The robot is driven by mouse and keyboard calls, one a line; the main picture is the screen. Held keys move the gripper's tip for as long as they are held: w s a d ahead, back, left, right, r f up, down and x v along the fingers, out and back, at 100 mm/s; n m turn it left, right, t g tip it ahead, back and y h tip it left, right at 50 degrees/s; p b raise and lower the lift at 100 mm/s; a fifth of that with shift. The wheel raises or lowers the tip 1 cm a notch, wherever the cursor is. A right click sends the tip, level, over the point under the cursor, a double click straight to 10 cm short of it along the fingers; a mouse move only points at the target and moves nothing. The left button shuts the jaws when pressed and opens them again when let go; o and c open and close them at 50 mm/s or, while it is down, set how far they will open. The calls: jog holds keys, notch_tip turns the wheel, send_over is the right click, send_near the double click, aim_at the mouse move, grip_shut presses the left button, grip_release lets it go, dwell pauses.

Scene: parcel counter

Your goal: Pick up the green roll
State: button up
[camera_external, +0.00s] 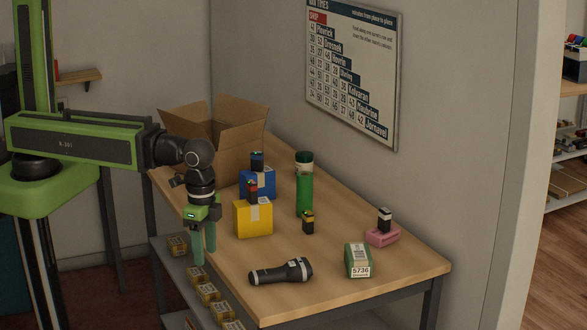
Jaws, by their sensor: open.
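A yellow box (253,218) and a blue box (263,180), each with a stamp-like item on top, stand between gripper and roll. A small black-yellow item (308,222) stands close in front of the roll. A flashlight (280,272), green box (359,259), pink block (382,237) and open carton (232,150) surround.

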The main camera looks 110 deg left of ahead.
jog(key=o, duration=0.3)
